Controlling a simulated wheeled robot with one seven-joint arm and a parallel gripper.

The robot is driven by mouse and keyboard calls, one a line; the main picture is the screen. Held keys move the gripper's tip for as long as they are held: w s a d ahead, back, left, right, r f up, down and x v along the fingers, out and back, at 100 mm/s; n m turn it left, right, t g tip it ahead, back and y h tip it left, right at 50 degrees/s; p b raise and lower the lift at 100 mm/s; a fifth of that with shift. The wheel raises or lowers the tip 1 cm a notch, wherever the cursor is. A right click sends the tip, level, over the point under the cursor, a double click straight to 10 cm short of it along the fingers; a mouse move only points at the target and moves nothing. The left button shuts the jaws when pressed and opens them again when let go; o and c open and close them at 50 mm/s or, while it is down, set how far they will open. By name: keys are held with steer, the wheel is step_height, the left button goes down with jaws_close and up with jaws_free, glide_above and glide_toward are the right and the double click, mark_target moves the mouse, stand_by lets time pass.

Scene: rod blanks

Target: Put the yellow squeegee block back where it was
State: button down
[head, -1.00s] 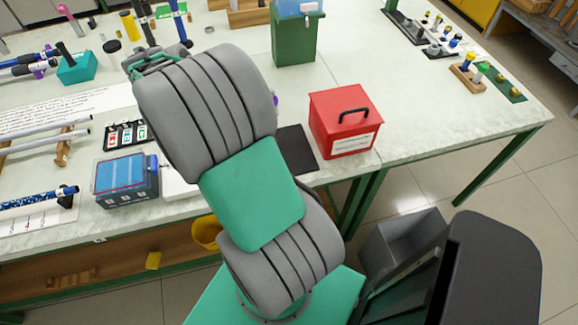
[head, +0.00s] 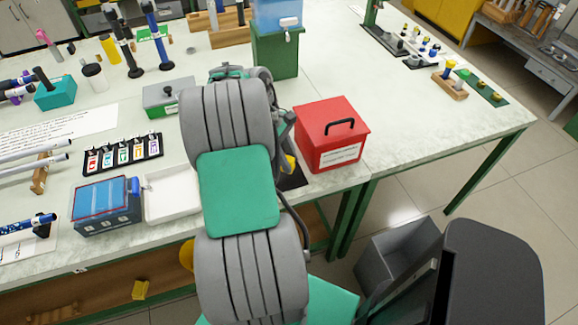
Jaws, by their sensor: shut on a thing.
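My gripper (head: 287,146) shows only in part at the right edge of my arm, just left of the red box. A small yellow piece (head: 290,164), which looks like the yellow squeegee block, shows at its lower end, and the gripper is shut on it. My arm hides most of both, including the fingertips. The yellow piece appears over or near a dark mat (head: 295,181) on the bench. I cannot tell whether it touches the mat.
The red box (head: 332,140) with a black handle stands close on the right. A white tray (head: 165,205), a blue-lidded box (head: 105,213) and a rack of coloured tags (head: 124,153) are on the left. Another yellow block (head: 140,290) lies on the lower shelf.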

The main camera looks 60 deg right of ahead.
steer(key=shift+d+f, duration=0.1)
steer(key=shift+f, duration=1.65)
steer(key=c, duration=1.1)
jaws_free()
steer(key=shift+o, duration=0.2)
steer(key=p+v, duration=0.3)
steer(key=v, duration=0.9)
steer(key=w+a+r+t+h, duration=0.2)
steer(key=w+a+r, duration=0.2)
steer(key=w+a, duration=0.25)
steer(key=w+a+r+t+y, duration=0.1)
steer(key=w+a+t, duration=0.1)
steer(key=a, duration=1.3)
steer(key=w+a+r+t, duration=0.1)
steer(key=a+t, duration=0.3)
steer(key=a, duration=1.2)
steer(key=shift+w+a+r+y, duration=0.15)
steer(key=shift+w+r+y, duration=0.2)
steer(key=shift+w, duration=0.5)
